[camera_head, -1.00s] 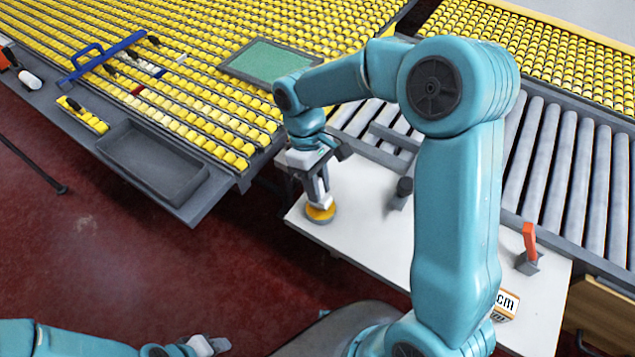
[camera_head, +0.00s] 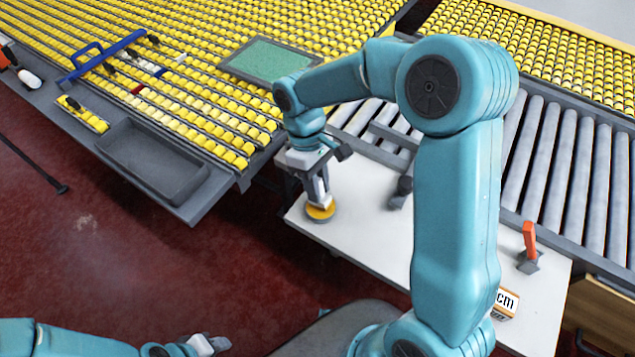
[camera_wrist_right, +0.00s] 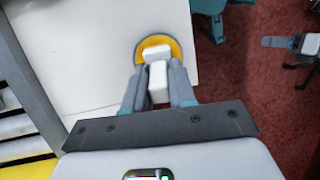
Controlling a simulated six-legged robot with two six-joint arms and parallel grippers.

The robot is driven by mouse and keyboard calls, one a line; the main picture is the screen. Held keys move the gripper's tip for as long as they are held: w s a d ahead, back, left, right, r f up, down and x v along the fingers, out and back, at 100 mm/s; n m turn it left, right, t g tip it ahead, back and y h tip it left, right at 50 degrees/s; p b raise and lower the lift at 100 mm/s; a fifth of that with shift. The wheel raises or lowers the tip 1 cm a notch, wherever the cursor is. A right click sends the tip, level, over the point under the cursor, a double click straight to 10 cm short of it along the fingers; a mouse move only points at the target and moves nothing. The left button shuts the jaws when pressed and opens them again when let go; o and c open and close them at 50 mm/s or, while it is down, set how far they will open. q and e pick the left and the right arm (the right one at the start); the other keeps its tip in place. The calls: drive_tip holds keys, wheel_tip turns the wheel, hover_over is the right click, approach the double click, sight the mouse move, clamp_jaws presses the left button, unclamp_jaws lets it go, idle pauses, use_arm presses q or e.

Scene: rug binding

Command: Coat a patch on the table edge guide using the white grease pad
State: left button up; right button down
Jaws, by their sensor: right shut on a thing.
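My right gripper (camera_head: 318,190) points down over the near left corner of the white table (camera_head: 350,240). It is shut on the white grease pad, a white block that shows between the fingers in the right wrist view (camera_wrist_right: 158,80). A round yellow-rimmed piece (camera_head: 320,212) lies right under the pad at the table top. I cannot tell whether it is part of the pad or a separate dish. A dark grey fitting (camera_head: 401,193) on the table, right of the gripper, may be the edge guide; I cannot tell. My left gripper (camera_head: 210,344) is low at the bottom, over the floor, its jaws unclear.
An orange-handled clamp (camera_head: 530,240) and a small box marked "cm" (camera_head: 506,302) are at the table's right. Grey rollers (camera_head: 570,165) lie behind. A yellow roller bed (camera_head: 200,60) with a grey tray (camera_head: 152,160) stands left. My right arm hides the table's middle.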

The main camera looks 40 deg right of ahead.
wheel_tip(320, 180, up, 7)
drive_tip(key=p, duration=0.6)
idle(0.3)
drive_tip(key=shift+f, duration=0.1)
idle(0.5)
